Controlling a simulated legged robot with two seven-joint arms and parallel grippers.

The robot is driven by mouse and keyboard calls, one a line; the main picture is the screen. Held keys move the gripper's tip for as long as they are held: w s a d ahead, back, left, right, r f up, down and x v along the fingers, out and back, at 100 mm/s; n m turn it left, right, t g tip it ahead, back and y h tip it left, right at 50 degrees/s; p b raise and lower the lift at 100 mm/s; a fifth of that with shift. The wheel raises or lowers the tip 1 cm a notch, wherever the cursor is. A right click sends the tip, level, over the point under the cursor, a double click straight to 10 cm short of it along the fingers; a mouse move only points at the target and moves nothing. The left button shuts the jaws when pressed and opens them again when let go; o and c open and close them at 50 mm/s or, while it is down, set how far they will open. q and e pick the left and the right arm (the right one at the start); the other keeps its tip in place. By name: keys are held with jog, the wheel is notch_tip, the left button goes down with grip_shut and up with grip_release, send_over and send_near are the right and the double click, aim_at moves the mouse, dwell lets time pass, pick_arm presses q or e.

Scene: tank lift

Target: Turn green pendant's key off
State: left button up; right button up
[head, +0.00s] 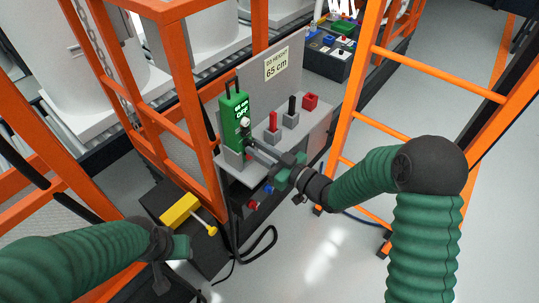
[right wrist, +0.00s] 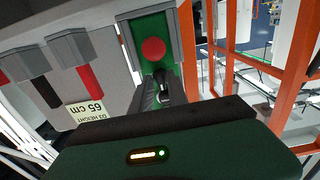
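The green pendant (head: 235,112) stands upright in a grey holder on the console, with white text on its face that ends in "OFF". A round light knob shows low on its face. In the right wrist view the pendant (right wrist: 147,27) carries a large red button (right wrist: 153,49). My right gripper (head: 249,144) reaches in from the right, its fingertips at the lower front of the pendant. Its dark fingers (right wrist: 160,90) cover the key area, and I cannot tell whether they close on the key. My left gripper (head: 182,247) is low at the left, away from the pendant, its fingers unclear.
A grey console (head: 312,120) holds red and black levers beside the pendant. Orange posts and a ladder (head: 362,90) flank the space. A yellow-handled block (head: 180,211) lies near my left arm. Open floor is at the right.

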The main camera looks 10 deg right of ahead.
jog(key=v, duration=1.6)
jog(key=shift+d, duration=0.2)
jog(key=shift+s, duration=0.15)
jog(key=w+d+f+m+g+h+p, duration=0.35)
jog(key=d+h, duration=0.35)
jog(key=h, duration=0.4)
jog(key=s+a+f+m+g+h+p, duration=0.1)
jog(key=s+m+g, duration=0.4)
jog(key=s, duration=1)
jog(key=shift+s+a+m+g+h, duration=0.35)
jog(key=shift+g+h, duration=0.05)
jog(key=shift+g, duration=0.45)
